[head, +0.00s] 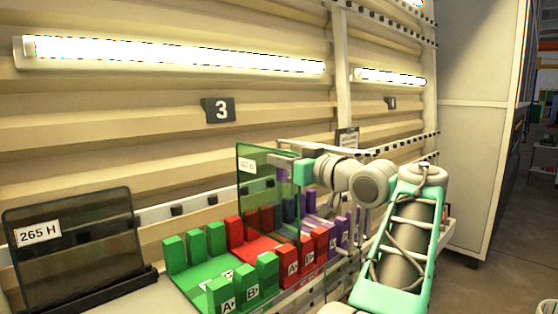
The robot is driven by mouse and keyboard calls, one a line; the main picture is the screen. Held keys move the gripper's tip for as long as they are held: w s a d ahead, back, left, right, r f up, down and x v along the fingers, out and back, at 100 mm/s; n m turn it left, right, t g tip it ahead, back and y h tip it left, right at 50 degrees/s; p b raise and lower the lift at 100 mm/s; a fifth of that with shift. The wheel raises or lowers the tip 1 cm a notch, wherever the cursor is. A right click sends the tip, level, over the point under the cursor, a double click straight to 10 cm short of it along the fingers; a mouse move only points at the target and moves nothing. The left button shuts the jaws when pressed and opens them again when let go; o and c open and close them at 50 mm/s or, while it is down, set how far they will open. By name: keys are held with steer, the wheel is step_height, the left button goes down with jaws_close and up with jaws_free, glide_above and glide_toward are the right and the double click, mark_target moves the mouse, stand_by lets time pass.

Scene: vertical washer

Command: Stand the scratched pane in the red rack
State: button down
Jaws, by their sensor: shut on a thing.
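A clear, green-tinted pane (262,195) with a small pale label with reddish marks near its upper left corner is upright in my gripper (287,168). My gripper is shut on the pane's upper right part. No scratch can be made out at this size. The red rack (262,248) has upright red blocks in a back row and a front row, with letter labels on the front ones. The pane's lower part overlaps the red rack in the picture. I cannot tell whether its bottom edge is in a slot or above the rack.
A green rack (205,282) stands left of the red one. A dark blue rack (289,212) shows partly through the pane, and a purple rack (341,232) is to the right. A dark panel marked 265 H (75,240) stands in a black base (90,295) at left.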

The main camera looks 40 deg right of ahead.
steer(key=shift+f+b, duration=2.1)
steer(key=shift+f, duration=0.25)
steer(key=shift+f+b, duration=0.65)
steer(key=shift+f, duration=0.05)
